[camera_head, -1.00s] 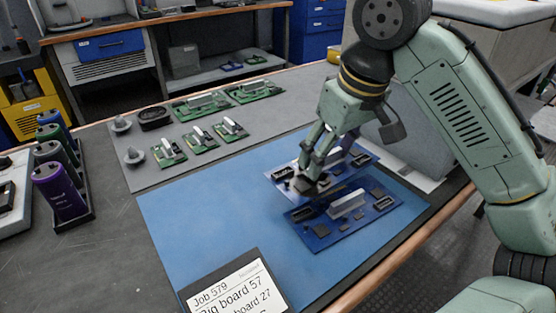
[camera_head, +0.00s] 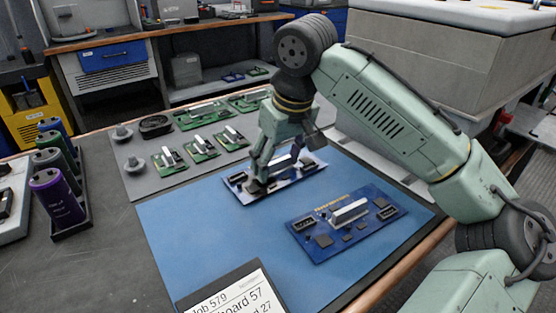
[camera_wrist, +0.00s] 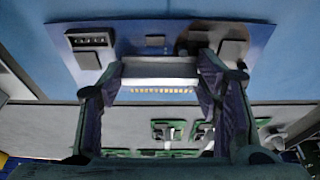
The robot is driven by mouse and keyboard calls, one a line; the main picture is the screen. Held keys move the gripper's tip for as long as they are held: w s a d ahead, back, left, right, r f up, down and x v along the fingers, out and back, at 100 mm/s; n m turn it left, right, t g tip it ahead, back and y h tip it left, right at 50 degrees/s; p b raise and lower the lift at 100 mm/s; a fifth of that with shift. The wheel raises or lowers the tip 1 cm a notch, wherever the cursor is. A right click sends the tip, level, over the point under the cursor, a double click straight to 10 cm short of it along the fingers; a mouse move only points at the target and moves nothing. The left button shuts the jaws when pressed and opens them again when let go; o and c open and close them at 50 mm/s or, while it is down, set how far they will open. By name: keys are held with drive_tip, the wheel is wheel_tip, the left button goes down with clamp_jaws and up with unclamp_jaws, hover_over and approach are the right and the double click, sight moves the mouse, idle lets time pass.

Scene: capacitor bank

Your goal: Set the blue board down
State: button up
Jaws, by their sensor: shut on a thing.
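My gripper (camera_head: 273,172) is shut on a blue board (camera_head: 249,193) at the back edge of the blue mat (camera_head: 205,243). In the wrist view the fingers (camera_wrist: 160,85) close on the white bar of this blue board (camera_wrist: 140,38). The board has black connectors and chips. I cannot tell whether it touches the mat or hangs just above it. My fingers hide part of it. A second blue board (camera_head: 328,243), with a white bar and printed lettering, lies flat on the mat at the right.
Green boards (camera_head: 204,145) lie in rows on a grey mat (camera_head: 140,186) behind. A rack of coloured cylinders (camera_head: 57,190) stands at the left. A tablet (camera_head: 238,292) showing a job list is at the front. The left part of the blue mat is clear.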

drive_tip(key=shift+f, duration=0.15)
drive_tip(key=o, duration=1.3)
drive_tip(key=shift+c, duration=0.2)
drive_tip(key=p+v, duration=0.2)
drive_tip(key=v, duration=1)
